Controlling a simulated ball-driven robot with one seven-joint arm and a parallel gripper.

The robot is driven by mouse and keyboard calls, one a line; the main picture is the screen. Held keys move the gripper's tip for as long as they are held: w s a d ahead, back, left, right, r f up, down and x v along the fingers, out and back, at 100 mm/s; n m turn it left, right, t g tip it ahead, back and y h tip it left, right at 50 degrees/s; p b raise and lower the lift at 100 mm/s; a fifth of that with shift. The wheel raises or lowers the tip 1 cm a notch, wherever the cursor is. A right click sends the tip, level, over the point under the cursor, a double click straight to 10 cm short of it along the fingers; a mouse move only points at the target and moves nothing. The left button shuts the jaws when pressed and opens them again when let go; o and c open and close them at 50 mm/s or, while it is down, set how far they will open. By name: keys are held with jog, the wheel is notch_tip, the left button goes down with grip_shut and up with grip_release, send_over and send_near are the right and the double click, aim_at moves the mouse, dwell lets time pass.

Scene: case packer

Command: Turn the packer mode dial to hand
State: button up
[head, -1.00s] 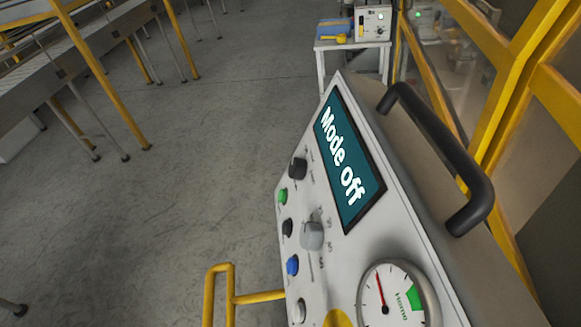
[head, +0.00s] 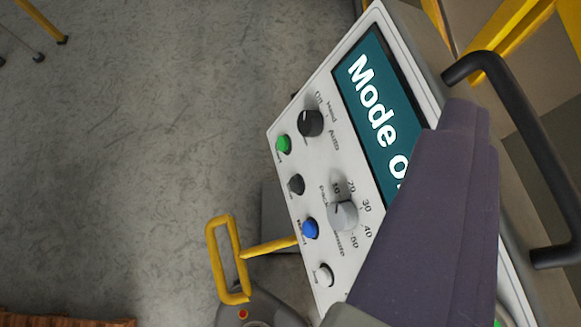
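The mode dial (head: 311,123) is a black round knob on the sloping light-grey control panel (head: 296,112). The labels Off, Hand and Auto stand around its upper right side. I cannot read its pointer surely. The teal screen (head: 378,105) shows "Mode o", with the rest covered. A dark purple tapered part (head: 430,215), which seems to be of my arm or gripper, rises from the bottom and covers the right part of the panel. It is apart from the dial in the picture. I cannot make out two fingertips or anything held.
A grey speed knob (head: 342,215) sits below the dial. Green (head: 284,144), black (head: 296,184), blue (head: 310,229) and white (head: 324,275) buttons line the panel's left edge. A black handle (head: 515,145) runs along the right. A yellow rail (head: 225,260) stands lower left; grey floor lies open left.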

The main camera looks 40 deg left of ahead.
jog(key=w+a+f+n+g+h+p, duration=0.1)
jog(key=w+a+f+n+g, duration=0.15)
jog(key=f, duration=0.35)
jog(key=w+a+f+n+g+h+p, duration=0.1)
jog(key=w+a+f+n+g+h, duration=0.15)
jog(key=f, duration=0.45)
jog(key=n+t+h, duration=0.5)
jog(key=n+h, duration=0.4)
jog(key=n, duration=0.9)
send_near(302, 124)
jog(key=b+x, duration=0.1)
jog(key=x, duration=0.7)
jog(key=shift+w, duration=0.1)
jog(key=c, duration=1.1)
